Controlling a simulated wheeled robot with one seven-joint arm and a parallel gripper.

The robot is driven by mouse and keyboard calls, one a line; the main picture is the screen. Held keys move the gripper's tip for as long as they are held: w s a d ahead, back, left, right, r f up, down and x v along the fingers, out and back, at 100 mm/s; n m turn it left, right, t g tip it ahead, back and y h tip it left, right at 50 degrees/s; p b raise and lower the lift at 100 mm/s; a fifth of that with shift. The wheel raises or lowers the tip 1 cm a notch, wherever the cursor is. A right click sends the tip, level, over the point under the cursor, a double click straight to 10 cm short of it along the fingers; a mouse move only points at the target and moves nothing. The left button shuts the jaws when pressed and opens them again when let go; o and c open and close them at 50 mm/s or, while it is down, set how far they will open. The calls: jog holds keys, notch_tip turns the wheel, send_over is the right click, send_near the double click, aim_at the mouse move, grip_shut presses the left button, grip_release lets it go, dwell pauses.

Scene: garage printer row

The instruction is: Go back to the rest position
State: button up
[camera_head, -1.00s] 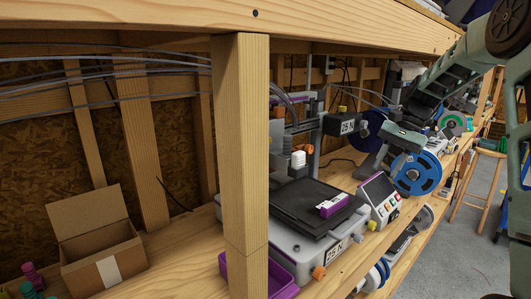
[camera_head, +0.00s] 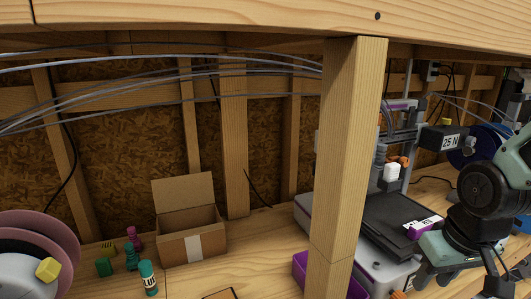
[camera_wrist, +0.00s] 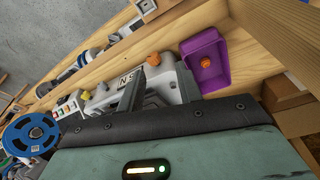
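My gripper (camera_head: 462,277), a teal body with dark fingers, is at the lower right of the head view, in front of the printer (camera_head: 385,270). Its fingers look spread apart with nothing between them. In the wrist view, its teal housing with a lit yellow-green strip fills the bottom, and the dark fingers (camera_wrist: 128,85) point toward the printer's front. A purple part (camera_head: 424,228) with a white label lies on the printer's black bed, apart from my gripper.
A wooden post (camera_head: 345,170) stands left of the printer. A purple bin (camera_wrist: 208,60) sits beside the printer. A beam (camera_head: 200,20) crosses overhead.

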jog(key=s+a+r+n+g, duration=0.1)
jog(key=s+a+n, duration=0.2)
jog(key=s+a, duration=0.3)
jog(key=s+a+r+n+g, duration=0.1)
jog(key=s+a+n, duration=0.3)
jog(key=a, duration=0.7)
jog(key=s, duration=0.2)
jog(key=shift+s+g, duration=0.3)
dwell(0.6)
